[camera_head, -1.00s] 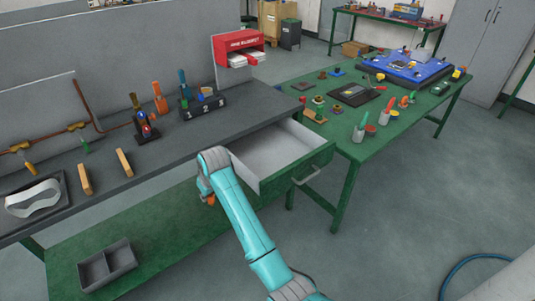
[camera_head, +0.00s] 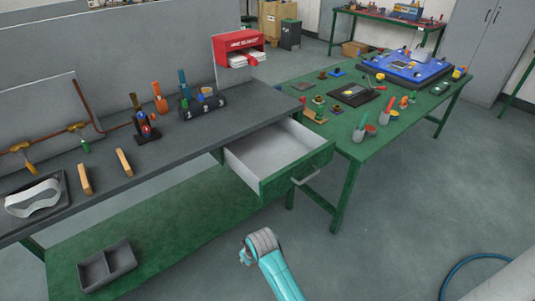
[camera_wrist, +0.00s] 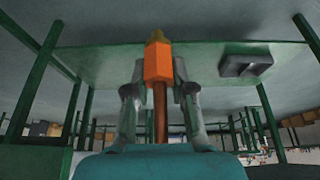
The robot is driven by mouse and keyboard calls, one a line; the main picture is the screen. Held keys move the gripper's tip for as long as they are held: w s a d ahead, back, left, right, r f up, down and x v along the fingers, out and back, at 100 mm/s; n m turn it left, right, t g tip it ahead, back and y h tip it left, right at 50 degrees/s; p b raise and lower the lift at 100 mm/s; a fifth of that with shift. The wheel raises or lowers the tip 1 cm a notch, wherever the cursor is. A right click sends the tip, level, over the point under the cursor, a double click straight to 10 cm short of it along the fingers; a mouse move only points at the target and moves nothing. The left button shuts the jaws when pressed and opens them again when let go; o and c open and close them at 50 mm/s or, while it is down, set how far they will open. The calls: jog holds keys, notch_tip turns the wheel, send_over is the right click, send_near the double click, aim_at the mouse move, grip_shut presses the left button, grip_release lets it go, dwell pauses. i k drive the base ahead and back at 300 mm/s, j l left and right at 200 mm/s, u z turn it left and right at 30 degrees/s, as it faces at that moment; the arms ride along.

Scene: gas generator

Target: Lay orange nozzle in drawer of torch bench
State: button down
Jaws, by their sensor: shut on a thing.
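The orange nozzle (camera_wrist: 158,62) is between the two fingers of my gripper (camera_wrist: 160,85) in the wrist view. It has an orange faceted body, a brass-coloured tip and a copper-coloured tube. My gripper is shut on it. In the head view my arm is at the bottom centre, and the gripper and nozzle are hidden or too small to make out. The torch bench (camera_head: 205,125) has a dark top. Its drawer (camera_head: 296,172) is pulled open at the right end and its visible inside looks empty. My arm is in front of and below the drawer, apart from it.
On the bench stand torch parts on a black stand (camera_head: 145,125), a numbered black block (camera_head: 205,104) and a tray with goggles (camera_head: 35,200). A green table (camera_head: 390,135) with several tools stands right of the drawer. A grey divided bin (camera_head: 107,266) lies on the lower shelf.

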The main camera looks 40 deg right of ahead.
aim_at(272, 155)
jog(key=i+j, duration=0.15)
jog(key=i, duration=0.45)
jog(key=i+j, duration=0.15)
jog(key=i, duration=0.45)
jog(key=z, duration=0.05)
